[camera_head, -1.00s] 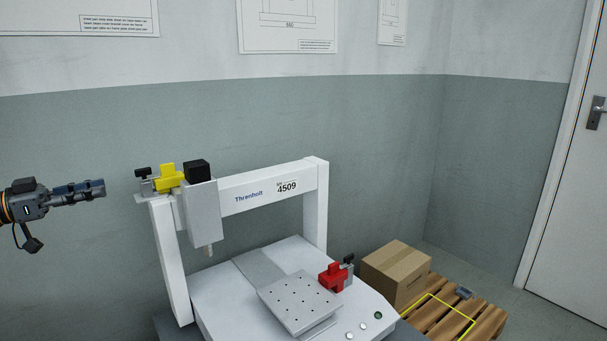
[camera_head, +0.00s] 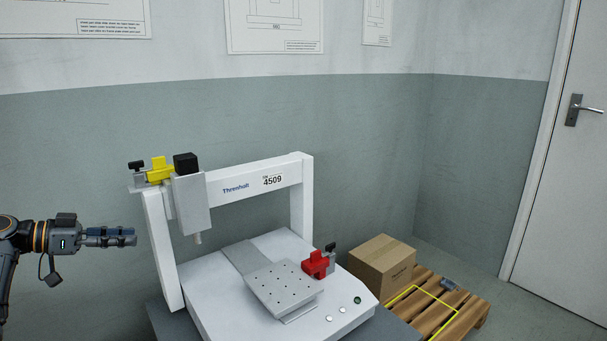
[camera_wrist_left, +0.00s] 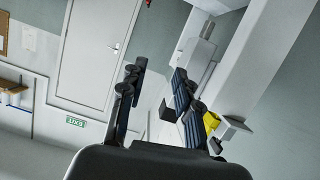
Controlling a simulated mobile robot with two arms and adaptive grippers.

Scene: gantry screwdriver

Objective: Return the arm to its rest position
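My left gripper (camera_head: 134,237) points right at the left side of the head view, beside the gantry's left post and below its crossbeam. In the left wrist view its two fingers (camera_wrist_left: 157,88) stand apart with nothing between them. The white gantry screwdriver (camera_head: 226,189), marked 4509, stands on a white base. Its screwdriver head (camera_head: 193,205) hangs near the left post. My right arm and gripper are not in view.
A red one (camera_head: 316,264) is on the base beside the perforated plate (camera_head: 283,289). A cardboard box (camera_head: 382,262) rests on a pallet (camera_head: 455,307) to the right. Free space lies left of the gantry.

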